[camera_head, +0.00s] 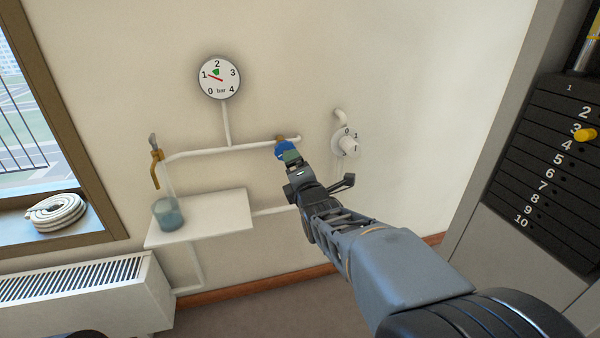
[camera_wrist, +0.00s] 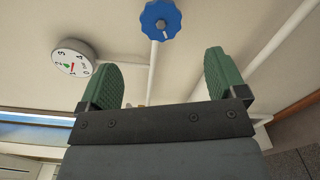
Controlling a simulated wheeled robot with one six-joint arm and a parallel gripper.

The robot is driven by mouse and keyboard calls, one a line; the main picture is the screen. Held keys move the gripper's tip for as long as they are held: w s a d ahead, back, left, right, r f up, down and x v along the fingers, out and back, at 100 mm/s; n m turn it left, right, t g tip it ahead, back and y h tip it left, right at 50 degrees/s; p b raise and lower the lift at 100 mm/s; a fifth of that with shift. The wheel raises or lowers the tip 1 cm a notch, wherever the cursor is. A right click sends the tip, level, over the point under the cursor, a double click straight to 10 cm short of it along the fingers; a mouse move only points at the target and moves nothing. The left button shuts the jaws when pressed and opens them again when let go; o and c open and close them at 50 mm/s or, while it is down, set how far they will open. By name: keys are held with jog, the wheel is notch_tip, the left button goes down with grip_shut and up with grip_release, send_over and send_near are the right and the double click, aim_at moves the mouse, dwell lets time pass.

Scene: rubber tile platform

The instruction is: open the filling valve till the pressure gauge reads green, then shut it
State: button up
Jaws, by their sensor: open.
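The round pressure gauge (camera_head: 219,77) is on the wall, marked 0 to 4 bar. Its red needle points near 1, just below the small green mark between 1 and 2. The gauge also shows in the wrist view (camera_wrist: 84,52). A blue scalloped hand wheel (camera_head: 281,147) is on the white pipe; I take it for the filling valve. It is partly covered by my gripper in the head view and shows whole in the wrist view (camera_wrist: 160,20), with a white line mark. My gripper (camera_wrist: 160,62) is open and empty; the wheel is ahead of its green fingers, apart from them.
A white knob (camera_head: 347,144) marked 0 and 1 is right of the wheel. A brass tap (camera_head: 156,168) is at left, with a glass (camera_head: 167,213) on a white shelf (camera_head: 220,209). A radiator (camera_head: 90,295) is lower left, a weight stack (camera_head: 540,150) at right.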

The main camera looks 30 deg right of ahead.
jog(key=shift+s+a, duration=0.2)
jog(key=shift+s, duration=0.85)
jog(key=shift+r, duration=0.1)
